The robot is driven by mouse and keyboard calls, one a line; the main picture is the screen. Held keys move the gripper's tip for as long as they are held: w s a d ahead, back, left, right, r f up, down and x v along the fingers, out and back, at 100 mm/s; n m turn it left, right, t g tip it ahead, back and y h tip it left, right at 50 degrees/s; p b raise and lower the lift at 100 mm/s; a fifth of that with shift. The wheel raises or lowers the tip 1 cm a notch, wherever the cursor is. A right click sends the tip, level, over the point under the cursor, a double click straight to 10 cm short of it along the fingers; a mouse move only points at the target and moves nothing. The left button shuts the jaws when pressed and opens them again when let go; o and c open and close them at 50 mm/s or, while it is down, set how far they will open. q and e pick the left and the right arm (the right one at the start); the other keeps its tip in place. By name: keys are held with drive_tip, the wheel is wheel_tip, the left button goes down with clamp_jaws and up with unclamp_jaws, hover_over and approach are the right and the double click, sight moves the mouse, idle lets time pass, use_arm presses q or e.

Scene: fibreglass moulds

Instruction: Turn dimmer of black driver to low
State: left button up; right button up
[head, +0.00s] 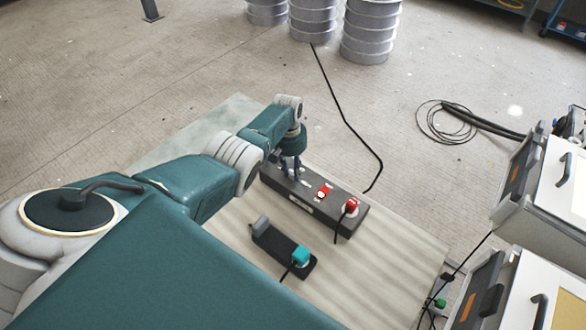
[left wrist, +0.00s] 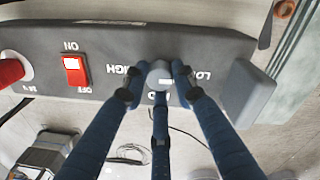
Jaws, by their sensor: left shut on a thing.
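The black driver (head: 320,217) lies on the table at centre in the head view. Its body (left wrist: 120,45) fills the top of the left wrist view, with its lettering upside down. The grey dimmer knob (left wrist: 158,73) sits between the HIGH and LOW labels and bears a white mark on its right side. My left gripper (head: 291,167) reaches down onto the driver's left end. In the left wrist view its three dark blue fingers (left wrist: 160,85) are shut on the knob and partly cover it and a third label. My right gripper is not in view.
The driver has a red switch (head: 324,192) and a red plug (head: 351,204). A smaller dark unit with a teal plug (head: 301,254) lies nearer on the pale table (head: 395,255). White cabinets (head: 555,205) stand at right, metal drums (head: 366,35) farther back. A black cable (head: 340,110) crosses the floor.

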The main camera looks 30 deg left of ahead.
sight(291, 172)
use_arm(q)
drive_tip(key=shift+d, duration=0.1)
drive_tip(key=o, duration=1.2)
drive_tip(key=shift+c, duration=0.2)
drive_tip(key=shift+r, duration=0.5)
wheel_tip(291, 172, up, 11)
drive_tip(key=shift+s+a, duration=0.15)
drive_tip(key=shift+a, duration=0.15)
